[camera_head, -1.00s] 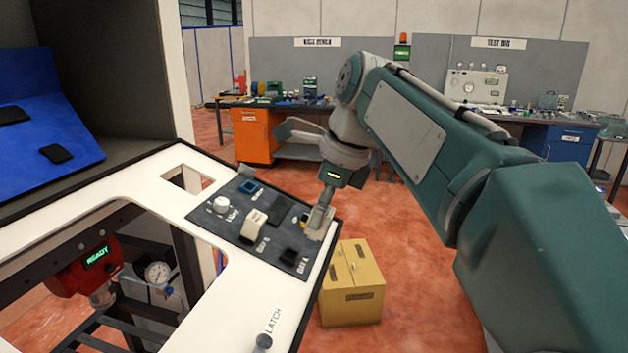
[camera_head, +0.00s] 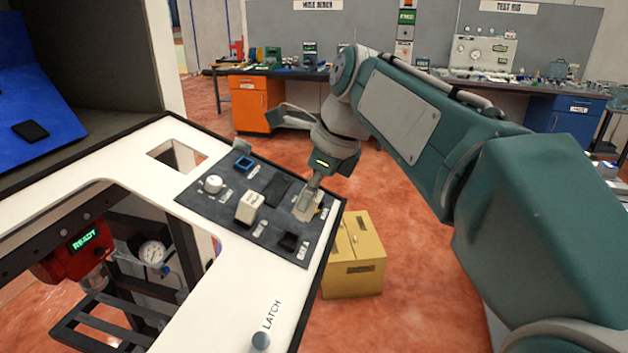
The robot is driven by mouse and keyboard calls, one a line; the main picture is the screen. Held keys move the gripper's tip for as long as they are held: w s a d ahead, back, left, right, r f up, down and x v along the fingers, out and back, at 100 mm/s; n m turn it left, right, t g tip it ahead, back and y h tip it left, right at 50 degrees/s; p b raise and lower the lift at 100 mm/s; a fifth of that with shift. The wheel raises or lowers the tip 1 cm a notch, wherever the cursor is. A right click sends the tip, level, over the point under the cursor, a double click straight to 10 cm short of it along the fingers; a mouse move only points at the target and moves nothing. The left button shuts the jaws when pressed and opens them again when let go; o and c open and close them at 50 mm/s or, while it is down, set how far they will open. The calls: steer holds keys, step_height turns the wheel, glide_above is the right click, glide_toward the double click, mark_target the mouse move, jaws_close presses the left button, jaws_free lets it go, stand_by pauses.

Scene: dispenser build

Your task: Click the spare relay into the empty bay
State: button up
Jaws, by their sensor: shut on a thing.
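The dark control panel (camera_head: 225,205) is set in the white counter. A cream relay (camera_head: 249,207) stands upright in one bay. The empty bay (camera_head: 288,241) is a black square socket nearer the panel's front right edge. My gripper (camera_head: 308,204) points down over the panel's right side, behind and right of the empty bay. It is shut on a small pale block, which looks like the spare relay (camera_head: 306,210). The fingers partly cover the block, and I cannot tell whether it still touches the panel. A small yellow patch shows beside the fingers.
A white knob (camera_head: 213,184), a blue-rimmed square (camera_head: 244,163) and a dark pad (camera_head: 276,190) are close by on the panel. A latch knob (camera_head: 261,341) stands on the counter. A yellow box (camera_head: 354,262) is on the floor beyond the counter's edge.

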steer(key=shift+x, duration=2.95)
steer(key=shift+a+f, duration=0.1)
steer(key=shift+f, duration=0.15)
steer(key=o, duration=1.2)
steer(key=shift+o, duration=0.6)
steer(key=shift+r, duration=0.1)
